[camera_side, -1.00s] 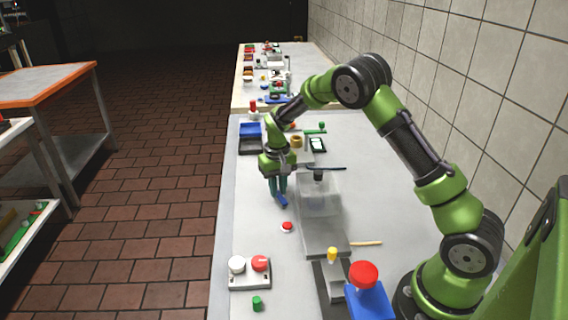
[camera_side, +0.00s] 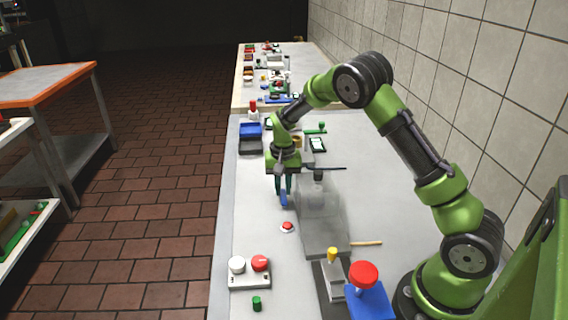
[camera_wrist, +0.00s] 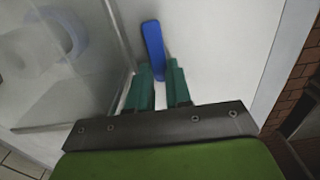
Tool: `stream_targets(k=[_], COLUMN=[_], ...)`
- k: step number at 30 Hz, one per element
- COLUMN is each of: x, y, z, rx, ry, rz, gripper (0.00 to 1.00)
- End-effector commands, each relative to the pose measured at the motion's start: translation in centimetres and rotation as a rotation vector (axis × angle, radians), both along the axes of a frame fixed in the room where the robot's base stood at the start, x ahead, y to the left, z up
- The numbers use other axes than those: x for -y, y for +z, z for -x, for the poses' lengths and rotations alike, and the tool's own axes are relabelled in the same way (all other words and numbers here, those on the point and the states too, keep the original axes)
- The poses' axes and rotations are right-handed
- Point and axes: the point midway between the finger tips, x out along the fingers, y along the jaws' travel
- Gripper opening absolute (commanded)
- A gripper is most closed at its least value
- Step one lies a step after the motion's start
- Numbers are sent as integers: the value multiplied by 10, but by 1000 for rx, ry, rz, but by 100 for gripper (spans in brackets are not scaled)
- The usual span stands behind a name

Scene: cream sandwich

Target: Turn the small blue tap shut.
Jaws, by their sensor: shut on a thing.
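The small blue tap shows as a blue lever (camera_side: 284,198) low over the grey worktop, left of a clear box. In the wrist view the blue lever (camera_wrist: 153,48) sticks out beyond my fingertips, pointing away from the gripper. My gripper (camera_side: 284,188) points down with its green fingers on either side of the lever, shut on it. In the wrist view the gripper (camera_wrist: 160,76) shows a narrow gap between its fingers. The fingers hide the near end of the lever and whatever it is mounted on.
The clear box (camera_side: 322,215) stands close to the right of my gripper. A red button (camera_side: 287,226) lies just in front. A white block with two knobs (camera_side: 250,274) and a green cylinder (camera_side: 257,303) are nearer the camera.

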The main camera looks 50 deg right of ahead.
Motion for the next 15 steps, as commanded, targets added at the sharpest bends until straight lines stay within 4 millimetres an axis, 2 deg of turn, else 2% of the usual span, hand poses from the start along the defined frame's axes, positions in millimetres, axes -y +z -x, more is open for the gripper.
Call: stream_targets(k=[4, 5, 9, 15], x=[1, 1, 1, 1], y=[2, 2, 1, 0], z=[0, 0, 0, 1], rx=[1, 1, 1, -1], ry=[-6, -7, -5, -3], rz=[-1, -1, -1, 0], gripper=[0, 22, 44, 45])
